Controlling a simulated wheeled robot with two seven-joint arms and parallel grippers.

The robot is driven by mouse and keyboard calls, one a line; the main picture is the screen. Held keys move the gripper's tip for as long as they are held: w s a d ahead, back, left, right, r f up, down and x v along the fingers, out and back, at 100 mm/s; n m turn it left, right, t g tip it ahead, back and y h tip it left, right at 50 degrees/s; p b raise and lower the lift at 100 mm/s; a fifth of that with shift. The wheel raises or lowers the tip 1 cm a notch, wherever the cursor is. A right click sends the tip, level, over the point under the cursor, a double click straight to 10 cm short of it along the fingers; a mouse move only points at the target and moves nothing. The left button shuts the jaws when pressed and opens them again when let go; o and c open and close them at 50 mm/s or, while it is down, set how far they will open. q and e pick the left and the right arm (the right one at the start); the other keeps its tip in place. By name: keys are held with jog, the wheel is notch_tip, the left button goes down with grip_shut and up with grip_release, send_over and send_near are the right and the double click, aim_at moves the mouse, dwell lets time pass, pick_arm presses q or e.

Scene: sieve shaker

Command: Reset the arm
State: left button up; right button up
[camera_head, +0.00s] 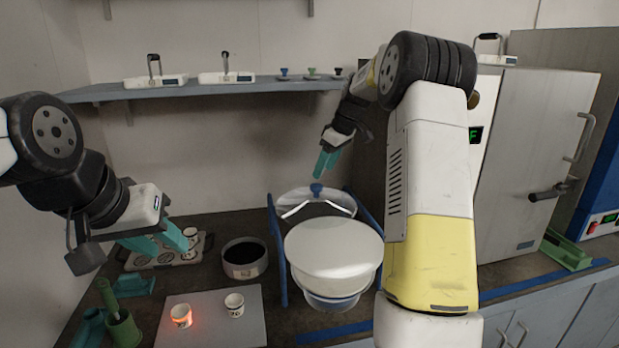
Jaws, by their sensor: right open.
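My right gripper (326,164) has teal fingers, is open and empty, and points down just above the blue knob (317,189) of a clear lid. It looks apart from the knob. The sieve shaker (279,262) has blue posts; a round white disc (333,246) covers its front part and the clear lid shows behind. My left gripper (161,240) is open at the left, above a tray (150,262) with small white cups. Its fingers partly hide that tray, and nothing shows between them.
A dark bowl (244,258) stands left of the shaker. Two small cups, one glowing orange (181,315) and one white (234,304), stand on a grey plate (215,330). A green holder (124,330) is at front left. A shelf (215,88) runs behind; a grey oven (535,150) stands right.

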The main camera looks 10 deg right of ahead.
jog(key=shift+v, duration=0.75)
jog(key=s+a+r+m+t, duration=0.15)
jog(key=s+r, duration=0.25)
jog(key=s, duration=0.5)
jog(key=s+a+r+m, duration=0.3)
jog(key=s+r, duration=0.2)
jog(key=s, duration=0.4)
jog(key=s+a+f+m, duration=0.1)
jog(key=s+f+m, duration=0.1)
jog(key=s, duration=0.7)
jog(key=s+a+f+m+t+h, duration=0.1)
jog(key=s+f+m, duration=0.1)
jog(key=s, duration=0.8)
jog(key=shift+s+a+f, duration=0.35)
jog(key=shift+f, duration=0.5)
